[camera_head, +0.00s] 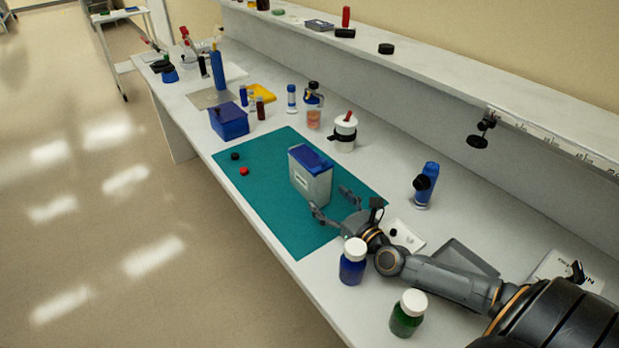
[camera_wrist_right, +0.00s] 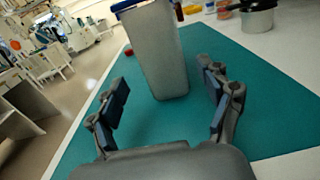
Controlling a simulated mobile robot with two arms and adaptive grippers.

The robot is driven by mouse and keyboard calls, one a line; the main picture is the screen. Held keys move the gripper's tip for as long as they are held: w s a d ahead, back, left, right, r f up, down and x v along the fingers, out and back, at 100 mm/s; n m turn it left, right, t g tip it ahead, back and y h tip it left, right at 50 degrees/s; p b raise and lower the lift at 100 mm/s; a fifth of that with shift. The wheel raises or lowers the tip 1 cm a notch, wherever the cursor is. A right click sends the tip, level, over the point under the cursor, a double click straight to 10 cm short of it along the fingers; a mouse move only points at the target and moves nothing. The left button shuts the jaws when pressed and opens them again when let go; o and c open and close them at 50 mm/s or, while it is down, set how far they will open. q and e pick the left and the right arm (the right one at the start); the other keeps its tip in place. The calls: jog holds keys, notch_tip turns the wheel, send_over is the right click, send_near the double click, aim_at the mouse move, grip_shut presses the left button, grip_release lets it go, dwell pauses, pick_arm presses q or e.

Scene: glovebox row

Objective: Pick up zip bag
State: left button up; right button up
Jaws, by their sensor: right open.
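The zip bag (camera_head: 312,183) appears to be the upright, pale grey, box-like pouch with a blue top and a small white label. It stands on the teal mat (camera_head: 268,207). In the right wrist view the bag (camera_wrist_right: 157,55) stands straight ahead, beyond the palm, with its top cut off by the frame edge. My right gripper (camera_head: 332,201) is open and low over the mat, at the bag's near side. Its fingers are spread to the left and right of the bag, with teal mat showing between each finger and the bag. My left gripper is not in view.
A blue bottle with a white cap (camera_head: 352,262) and a green bottle (camera_head: 407,313) stand near my right arm. A small white tray (camera_head: 413,244) lies beside the wrist. A black cap (camera_head: 235,156) and a red cap (camera_head: 244,171) lie on the mat. A blue box (camera_head: 229,121) stands beyond.

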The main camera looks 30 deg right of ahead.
aim_at(325, 193)
jog(key=shift+w+d+r+p, duration=0.15)
jog(key=shift+w+p, duration=0.1)
jog(key=shift+w, duration=1.1)
jog(key=shift+w+a+r+p, duration=0.1)
jog(key=shift+w+p, duration=0.15)
jog(key=shift+w, duration=1.1)
jog(key=shift+s, duration=0.1)
jog(key=shift+c, duration=0.2)
jog(key=c, duration=1.3)
notch_tip(325, 193, up, 10)
jog(key=p, duration=0.5)
jog(key=shift+f, duration=0.15)
jog(key=shift+f+b, duration=3.2)
jog(key=shift+f, duration=0.3)
jog(key=shift+f+b, duration=1.25)
jog(key=shift+f, duration=0.1)
